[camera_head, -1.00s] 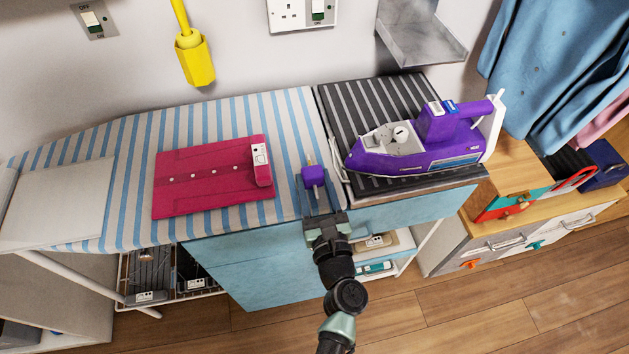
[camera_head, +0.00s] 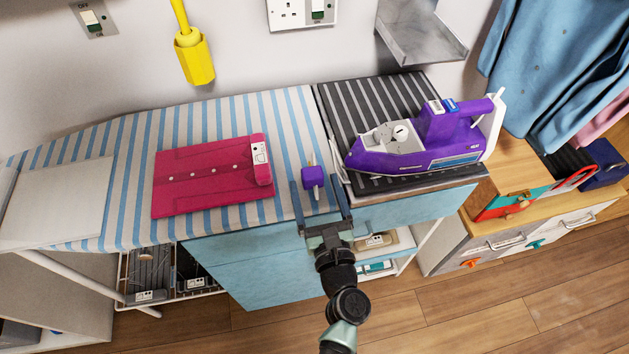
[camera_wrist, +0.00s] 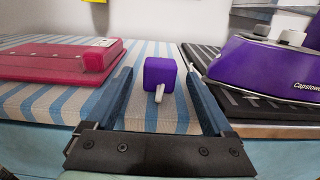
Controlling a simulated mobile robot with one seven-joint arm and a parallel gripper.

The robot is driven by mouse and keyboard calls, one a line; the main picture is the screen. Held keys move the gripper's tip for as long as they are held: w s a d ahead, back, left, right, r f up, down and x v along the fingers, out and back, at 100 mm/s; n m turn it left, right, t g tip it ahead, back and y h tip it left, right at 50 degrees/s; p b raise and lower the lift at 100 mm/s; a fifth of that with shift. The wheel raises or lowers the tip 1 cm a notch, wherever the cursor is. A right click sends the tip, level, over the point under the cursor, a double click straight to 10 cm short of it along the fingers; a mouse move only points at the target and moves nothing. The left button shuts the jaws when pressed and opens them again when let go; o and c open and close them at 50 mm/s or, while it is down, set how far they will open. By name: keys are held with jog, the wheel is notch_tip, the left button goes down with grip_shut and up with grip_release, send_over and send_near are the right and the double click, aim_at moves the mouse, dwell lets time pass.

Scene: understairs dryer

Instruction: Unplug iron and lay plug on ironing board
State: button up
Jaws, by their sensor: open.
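The purple plug (camera_head: 313,177) lies on the striped ironing board (camera_head: 230,122) near its right end. In the wrist view the plug (camera_wrist: 160,74) sits between and beyond my open fingers, touching neither, with a short pale stub facing me. My gripper (camera_head: 321,196) is open and empty at the board's front edge; it also shows in the wrist view (camera_wrist: 160,95). The purple and white iron (camera_head: 430,145) rests on the dark ribbed mat (camera_head: 350,98) to the right. The wall socket (camera_head: 287,14) at the top shows no plug in it.
A folded red garment (camera_head: 210,177) lies on the board left of the plug. A yellow holder (camera_head: 193,58) hangs on the wall behind. A metal shelf (camera_head: 420,38) juts out above the iron. A wooden-topped drawer unit (camera_head: 530,190) stands at the right.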

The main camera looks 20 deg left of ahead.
jog(key=v, duration=1.1)
jog(key=shift+s, duration=0.15)
jog(key=shift+d, duration=0.15)
jog(key=w+d+r+n+t+h+p, duration=0.15)
jog(key=w+r+n, duration=0.25)
jog(key=r+n, duration=0.55)
jog(key=w+r+n+p, duration=0.2)
jog(key=w+r+n, duration=0.25)
jog(key=r, duration=0.95)
jog(key=w+r+n+t+h+p, duration=0.15)
jog(key=w+r+n, duration=0.45)
jog(key=r, duration=0.6)
jog(key=s+d+r+n+t+h+p, duration=0.1)
jog(key=s+d+r+n+t+h, duration=0.1)
jog(key=r, duration=0.9)
jog(key=s+d+r+n+t+h+p, duration=0.2)
jog(key=s+r+n+t, duration=0.2)
jog(key=s+r, duration=0.3)
jog(key=s+d+r+n+t+h+p, duration=0.1)
jog(key=s+r, duration=0.4)
jog(key=r, duration=1)
jog(key=shift+d+r+n+t+h, duration=0.15)
jog(key=shift+d+n+t+h, duration=0.3)
jog(key=shift+n+t+h, duration=0.65)
